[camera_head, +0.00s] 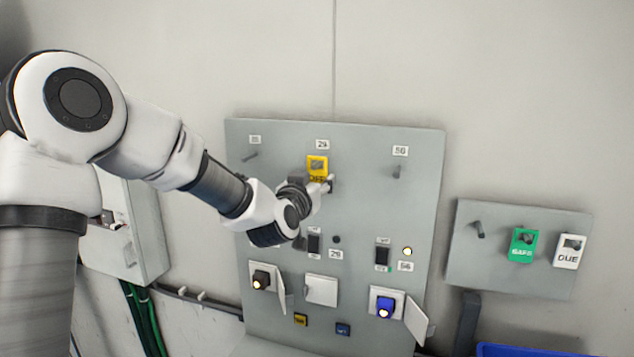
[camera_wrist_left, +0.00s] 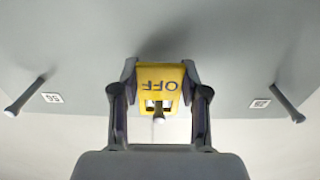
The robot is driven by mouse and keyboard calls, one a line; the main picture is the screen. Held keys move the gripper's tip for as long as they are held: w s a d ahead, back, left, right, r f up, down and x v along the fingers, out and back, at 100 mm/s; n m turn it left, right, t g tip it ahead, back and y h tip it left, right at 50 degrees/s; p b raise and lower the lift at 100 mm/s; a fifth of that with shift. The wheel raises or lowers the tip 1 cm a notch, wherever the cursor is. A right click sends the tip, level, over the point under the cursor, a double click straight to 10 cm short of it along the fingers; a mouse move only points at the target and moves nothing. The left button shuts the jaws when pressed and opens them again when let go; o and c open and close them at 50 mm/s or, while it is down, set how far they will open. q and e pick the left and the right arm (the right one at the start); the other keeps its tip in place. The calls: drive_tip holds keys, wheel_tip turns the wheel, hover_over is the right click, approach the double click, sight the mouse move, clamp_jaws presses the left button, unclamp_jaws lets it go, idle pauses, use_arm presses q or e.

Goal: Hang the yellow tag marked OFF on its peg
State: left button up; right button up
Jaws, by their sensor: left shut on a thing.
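The yellow tag marked OFF (camera_head: 317,165) is at the panel's upper middle, just below the label 29. In the left wrist view the tag (camera_wrist_left: 160,76) appears upside down between the fingers, with a window at its lower edge. My left gripper (camera_head: 326,184) is shut on the tag. In the head view the tag and gripper hide this peg. My right gripper is not in view.
Bare pegs stand at the panel's upper left (camera_head: 250,156) and upper right (camera_head: 397,172). Switches and open covers (camera_head: 415,318) stick out lower down. A side board (camera_head: 470,272) carries a bare peg, a green tag (camera_head: 523,246) and a white tag (camera_head: 569,252).

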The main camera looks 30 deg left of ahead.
use_arm(q)
drive_tip(key=shift+s, duration=0.15)
drive_tip(key=shift+v, duration=0.8)
idle(0.5)
drive_tip(key=b+v, duration=0.1)
drive_tip(key=v, duration=0.2)
drive_tip(key=shift+s, duration=0.2)
idle(0.5)
drive_tip(key=p+v, duration=0.2)
drive_tip(key=v, duration=0.4)
drive_tip(key=shift+p, duration=0.4)
